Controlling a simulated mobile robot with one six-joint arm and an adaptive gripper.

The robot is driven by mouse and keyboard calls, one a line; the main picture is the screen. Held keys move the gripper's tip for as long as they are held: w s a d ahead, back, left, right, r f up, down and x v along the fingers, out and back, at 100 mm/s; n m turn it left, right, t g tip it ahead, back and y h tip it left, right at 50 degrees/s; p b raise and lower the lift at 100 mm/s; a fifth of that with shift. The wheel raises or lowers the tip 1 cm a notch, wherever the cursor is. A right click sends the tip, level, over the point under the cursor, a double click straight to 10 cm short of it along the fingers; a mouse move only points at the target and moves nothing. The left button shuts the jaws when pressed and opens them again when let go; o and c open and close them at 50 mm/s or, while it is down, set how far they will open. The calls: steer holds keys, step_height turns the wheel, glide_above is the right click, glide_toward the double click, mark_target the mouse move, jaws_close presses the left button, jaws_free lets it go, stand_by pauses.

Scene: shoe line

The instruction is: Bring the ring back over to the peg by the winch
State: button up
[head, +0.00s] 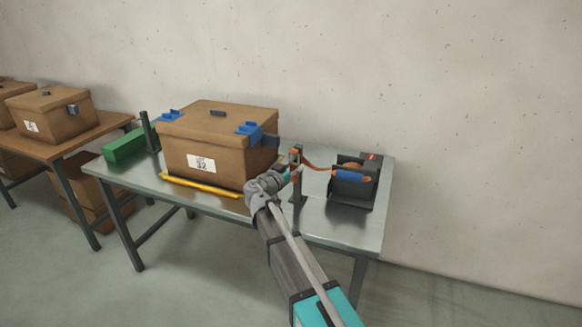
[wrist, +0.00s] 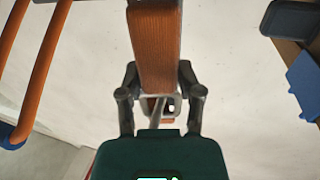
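The winch (head: 352,188), a dark bracket with an orange spool and blue handle, stands on the right of the steel table. An orange strap (head: 322,169) runs left from it to my gripper (head: 293,168). The dark peg (head: 299,190) stands left of the winch, beside my gripper. In the wrist view, my gripper (wrist: 159,80) has its fingers closed against both sides of the strap's end piece. The grey ring (wrist: 172,98) shows partly between the fingers, the rest hidden by the strap. I cannot tell whether the ring is around the peg or just beside it.
A brown box (head: 220,150) with blue clips (head: 249,128) stands left of my gripper, a yellow bar (head: 202,186) along its front. A second dark post (head: 148,132) and a green case (head: 124,146) are at the table's left. The table's front right is clear.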

steer(key=shift+o, duration=1.1)
steer(key=shift+w+d+f, duration=0.15)
steer(key=shift+w+f, duration=0.05)
steer(key=shift+w, duration=0.05)
steer(key=shift+o, duration=1.1)
steer(key=shift+s+r, duration=0.1)
steer(key=shift+s, duration=0.05)
steer(key=v, duration=1.2)
steer(key=shift+s, duration=0.1)
